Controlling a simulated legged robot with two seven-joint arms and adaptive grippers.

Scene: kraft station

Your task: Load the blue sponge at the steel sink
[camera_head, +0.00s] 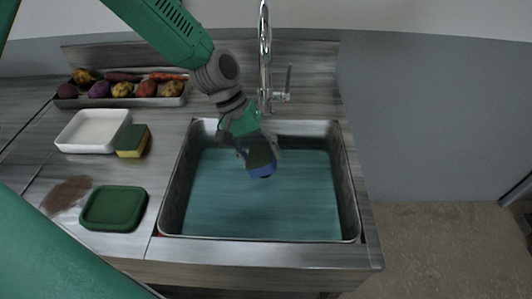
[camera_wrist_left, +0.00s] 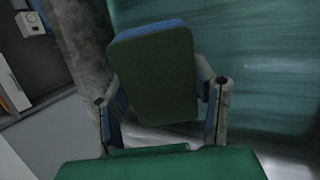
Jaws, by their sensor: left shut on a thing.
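The blue sponge (camera_head: 262,170) has a dark green top layer and a blue lower layer. The basin holds teal water. I cannot tell the exact gap between sponge and water. My right gripper is not in view.
A chrome faucet (camera_head: 265,60) stands behind the sink. Left of the sink are a green and yellow sponge (camera_head: 132,141), a white dish (camera_head: 92,131), a green dish (camera_head: 113,208), a brown stain (camera_head: 67,194) and a tray of vegetables (camera_head: 122,100).

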